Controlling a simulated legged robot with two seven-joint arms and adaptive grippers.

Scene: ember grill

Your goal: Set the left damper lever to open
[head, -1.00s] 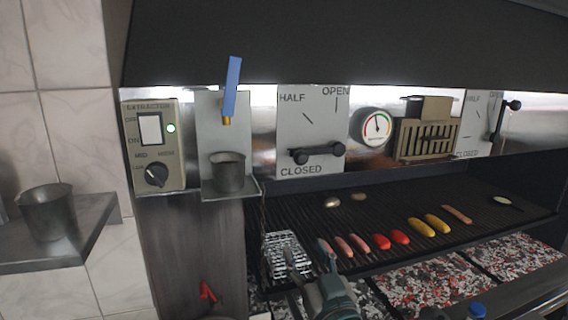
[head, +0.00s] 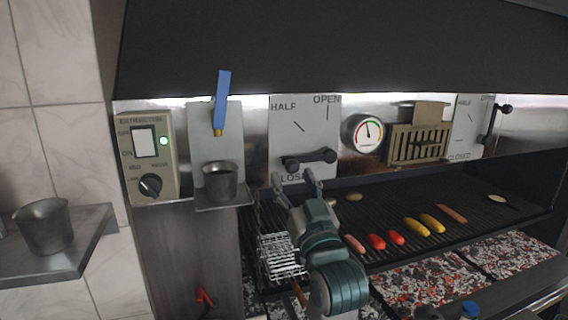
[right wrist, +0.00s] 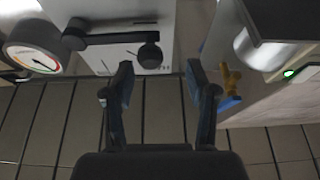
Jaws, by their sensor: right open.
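The left damper plate (head: 305,125) is marked HALF, OPEN and CLOSED. Its black lever (head: 310,159) lies nearly level, with the round knob (head: 290,164) at the left, above the CLOSED label. My right gripper (head: 294,179) is open and empty just below the knob, its fingers pointing up at the plate and partly covering the label. In the right wrist view the lever (right wrist: 110,38) and knob (right wrist: 150,55) show beyond the open fingers (right wrist: 159,75), apart from them. My left gripper is not in view.
A blue-handled tap (head: 221,100) and a metal cup (head: 220,181) on a small shelf are left of the plate. A gauge (head: 363,134) and a second damper lever (head: 495,125) are to the right. Sausages and vegetables lie on the grill (head: 480,215) below.

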